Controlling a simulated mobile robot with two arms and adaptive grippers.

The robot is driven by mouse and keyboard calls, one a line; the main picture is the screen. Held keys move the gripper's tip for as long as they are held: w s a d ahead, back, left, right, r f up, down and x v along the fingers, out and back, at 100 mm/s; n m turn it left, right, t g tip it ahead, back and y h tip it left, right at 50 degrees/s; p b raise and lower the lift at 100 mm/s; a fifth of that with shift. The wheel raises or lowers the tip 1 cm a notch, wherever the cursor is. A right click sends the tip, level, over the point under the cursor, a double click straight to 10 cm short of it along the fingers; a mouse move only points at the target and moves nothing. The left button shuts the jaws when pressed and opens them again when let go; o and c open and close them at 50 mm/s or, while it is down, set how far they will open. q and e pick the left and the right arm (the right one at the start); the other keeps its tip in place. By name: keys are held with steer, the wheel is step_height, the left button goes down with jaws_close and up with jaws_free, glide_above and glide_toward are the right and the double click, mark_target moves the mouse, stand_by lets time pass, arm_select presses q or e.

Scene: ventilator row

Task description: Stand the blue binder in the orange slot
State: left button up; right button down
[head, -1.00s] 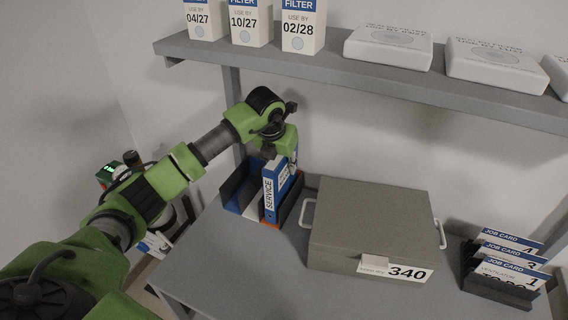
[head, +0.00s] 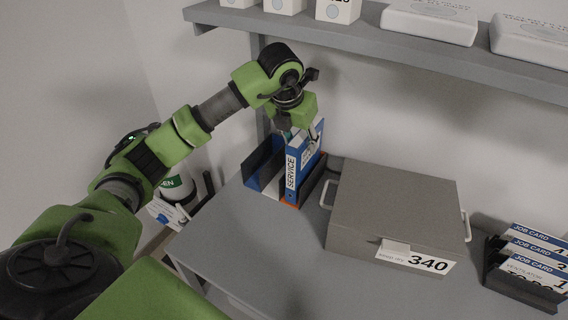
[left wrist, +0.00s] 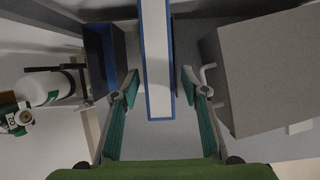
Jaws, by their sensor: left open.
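The blue binder (head: 304,168), with a white "SERVICE" spine label, stands upright in the rack on the grey bench. A bit of the orange slot (head: 290,204) shows at its foot. My left gripper (head: 301,136) is open just above the top of the binder. In the left wrist view the binder (left wrist: 157,60) lies between the open teal-padded fingers, with a gap on both sides. My right gripper is not in view.
A dark blue rack divider (head: 262,160) stands left of the binder. A grey case marked 340 (head: 395,205) sits close on the right. A shelf (head: 400,50) runs above, with boxes. Job cards (head: 530,262) stand at far right. The bench front is clear.

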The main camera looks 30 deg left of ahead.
arm_select(q)
steer(key=s+b, duration=0.2)
steer(key=s, duration=0.6)
steer(key=shift+s+d+b, duration=0.25)
steer(key=shift+s+b, duration=0.05)
steer(key=shift+s, duration=0.1)
